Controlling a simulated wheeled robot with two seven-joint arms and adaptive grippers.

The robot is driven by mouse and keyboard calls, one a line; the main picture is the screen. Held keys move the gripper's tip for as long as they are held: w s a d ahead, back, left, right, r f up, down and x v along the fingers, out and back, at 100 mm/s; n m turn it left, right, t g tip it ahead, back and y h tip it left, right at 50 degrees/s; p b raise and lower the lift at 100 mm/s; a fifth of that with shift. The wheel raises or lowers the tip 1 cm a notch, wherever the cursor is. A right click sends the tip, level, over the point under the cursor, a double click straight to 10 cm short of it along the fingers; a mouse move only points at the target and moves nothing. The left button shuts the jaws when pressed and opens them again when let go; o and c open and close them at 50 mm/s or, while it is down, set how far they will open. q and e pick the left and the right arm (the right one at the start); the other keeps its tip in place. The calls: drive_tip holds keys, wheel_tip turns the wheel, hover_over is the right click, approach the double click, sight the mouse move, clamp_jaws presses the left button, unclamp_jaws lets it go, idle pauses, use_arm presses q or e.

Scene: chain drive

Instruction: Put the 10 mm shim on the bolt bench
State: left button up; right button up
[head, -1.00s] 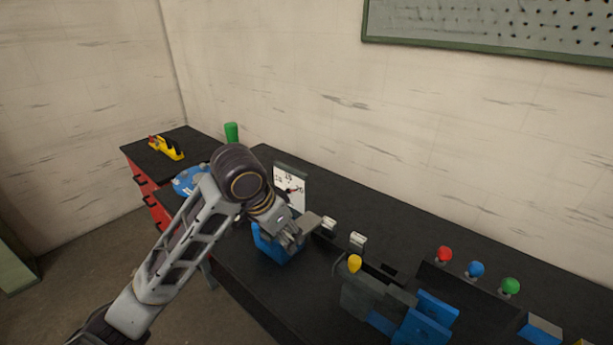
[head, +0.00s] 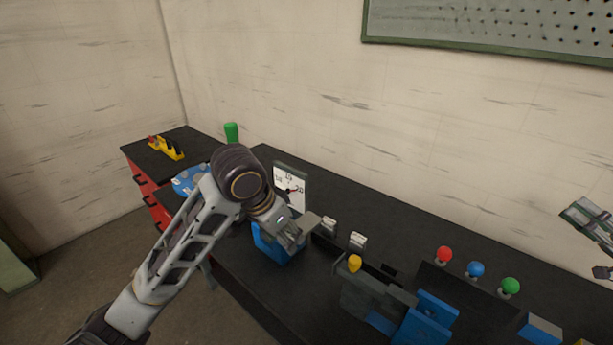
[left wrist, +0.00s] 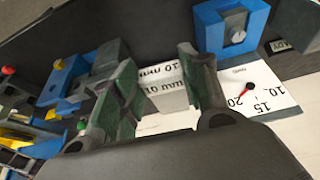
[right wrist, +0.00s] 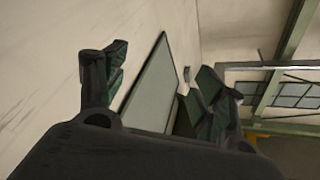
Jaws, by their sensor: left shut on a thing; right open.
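My left gripper (left wrist: 164,92) is shut on a pale block printed "10 mm", the 10 mm shim (left wrist: 166,93), which sits between its two fingers in the left wrist view. In the head view the left gripper (head: 303,232) is over the dark bench near a blue block (head: 272,246); the held shim is hard to make out there. My right gripper (head: 594,238) is at the right edge of the head view, raised in front of the wall. In the right wrist view its fingers (right wrist: 155,88) are apart with nothing held. I cannot tell which surface is the bolt bench.
A dial board (head: 289,187) stands behind the left gripper. Small pale blocks (head: 358,240), a yellow knob (head: 354,263) and blue fixtures (head: 436,311) are to its right. Red (head: 444,254), blue and green knobs line the right. A red cabinet (head: 143,187) stands far left.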

drive_tip(key=w+a+n+g+y, duration=0.3)
drive_tip(key=w+a, duration=0.1)
drive_tip(key=a, duration=0.5)
drive_tip(key=w+a+n+g+y, duration=0.2)
drive_tip(key=w+a+n+y, duration=0.15)
drive_tip(key=a, duration=0.45)
wheel_tip(320, 180, up, 6)
drive_tip(key=f+n+g+h, duration=0.1)
drive_tip(key=n+g+h, duration=1.2)
drive_tip(key=n+h, duration=0.65)
hover_over(307, 221)
drive_tip(key=shift+s+a+r+n+y, duration=0.1)
drive_tip(key=shift+r+n+y, duration=0.05)
drive_tip(key=shift+n+y, duration=0.55)
drive_tip(key=shift+r+n+y, duration=0.1)
drive_tip(key=shift+n+y, duration=0.6)
drive_tip(key=shift+f, duration=0.1)
drive_tip(key=shift+f, duration=5.9)
